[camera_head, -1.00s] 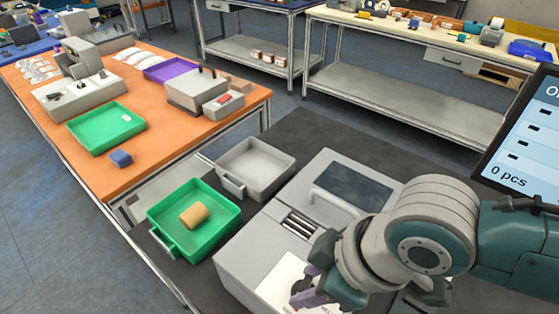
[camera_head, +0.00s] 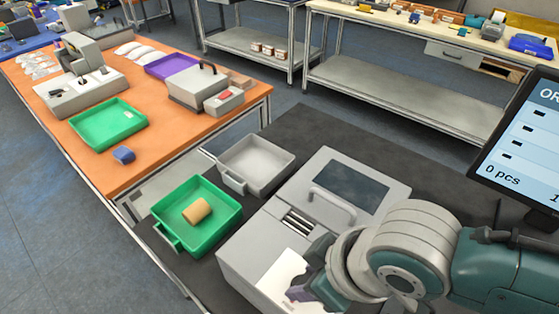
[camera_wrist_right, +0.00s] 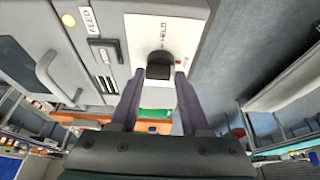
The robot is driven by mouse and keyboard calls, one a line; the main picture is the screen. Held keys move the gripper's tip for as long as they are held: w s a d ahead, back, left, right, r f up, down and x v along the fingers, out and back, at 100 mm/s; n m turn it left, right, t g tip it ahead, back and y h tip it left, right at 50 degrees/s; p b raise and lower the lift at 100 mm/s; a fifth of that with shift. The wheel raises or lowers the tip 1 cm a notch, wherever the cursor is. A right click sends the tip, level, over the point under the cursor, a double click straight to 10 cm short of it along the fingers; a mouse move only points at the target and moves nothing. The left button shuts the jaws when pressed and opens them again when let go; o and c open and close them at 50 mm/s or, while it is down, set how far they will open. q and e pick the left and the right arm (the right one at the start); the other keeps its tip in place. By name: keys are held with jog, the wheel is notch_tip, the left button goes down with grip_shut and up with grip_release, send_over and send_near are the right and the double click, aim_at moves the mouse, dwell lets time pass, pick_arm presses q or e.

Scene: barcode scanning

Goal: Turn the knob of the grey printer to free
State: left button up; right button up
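The grey printer (camera_head: 262,238) stands on the dark bench with a dark window and a handle on top. In the right wrist view, its black knob (camera_wrist_right: 160,65) sits on a white panel (camera_wrist_right: 145,38), with lettering that seems to read HELD beside it. My right gripper (camera_wrist_right: 161,78) has its two purple fingers apart, one on each side of the knob; I cannot tell if they touch it. In the head view, my right gripper (camera_head: 303,280) is over the printer's front white panel, and the knob is hidden. My left gripper is not in view.
A green tray (camera_head: 222,242) with a tan roll (camera_head: 197,210) and an empty grey tray (camera_head: 277,184) stand left of the printer. A monitor (camera_head: 522,150) is at the right. An orange table (camera_head: 150,142) with trays and devices stands further left.

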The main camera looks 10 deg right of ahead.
jog(key=o, duration=0.4)
jog(key=shift+o, duration=0.2)
jog(key=p+v, duration=0.1)
jog(key=v, duration=0.9)
jog(key=shift+p, duration=0.4)
jog(key=shift+a, duration=0.1)
